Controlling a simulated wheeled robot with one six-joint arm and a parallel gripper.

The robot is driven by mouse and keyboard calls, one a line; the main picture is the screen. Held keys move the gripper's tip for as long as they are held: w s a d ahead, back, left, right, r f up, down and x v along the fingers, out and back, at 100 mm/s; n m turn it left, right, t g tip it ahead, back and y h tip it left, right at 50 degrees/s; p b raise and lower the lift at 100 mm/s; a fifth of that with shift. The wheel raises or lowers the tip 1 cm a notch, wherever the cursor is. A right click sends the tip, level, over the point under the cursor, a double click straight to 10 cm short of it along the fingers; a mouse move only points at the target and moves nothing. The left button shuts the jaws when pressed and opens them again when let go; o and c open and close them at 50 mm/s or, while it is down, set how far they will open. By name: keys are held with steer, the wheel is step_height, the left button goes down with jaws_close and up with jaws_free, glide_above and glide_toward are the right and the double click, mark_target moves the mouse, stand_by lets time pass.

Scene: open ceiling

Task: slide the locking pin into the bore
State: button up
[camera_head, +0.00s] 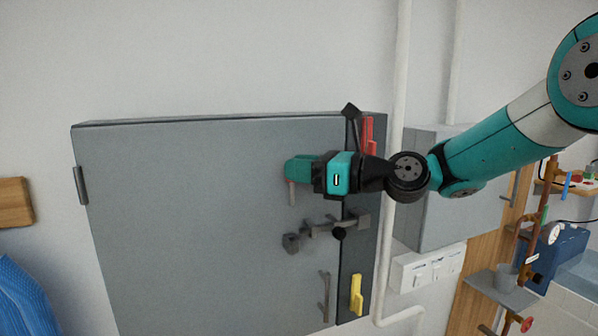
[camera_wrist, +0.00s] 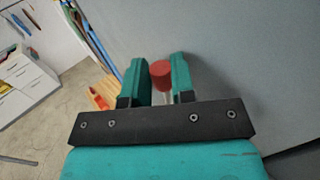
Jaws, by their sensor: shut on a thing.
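In the wrist view the locking pin (camera_wrist: 161,72) has a red head and a pale shaft. It stands between the two teal fingers of my gripper (camera_wrist: 158,66), which is shut on it. In the head view my gripper (camera_head: 297,169) is in front of the grey cabinet door, above the latch. I cannot make out the bore.
The grey cabinet door (camera_head: 180,220) fills the middle of the head view. A red handle (camera_head: 369,133) and a yellow handle (camera_head: 356,296) sit on its right edge. A grey pull handle (camera_head: 324,297) is below the latch. A white pipe (camera_head: 397,80) runs to the right.

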steer(key=shift+r+p, duration=0.1)
steer(key=shift+p, duration=0.45)
steer(key=shift+f+b, duration=1.75)
steer(key=shift+f, duration=1.2)
steer(key=shift+p, duration=1.2)
steer(key=shift+f+b, duration=0.85)
steer(key=shift+f, duration=0.95)
steer(key=o, duration=1)
steer(key=shift+d, duration=0.15)
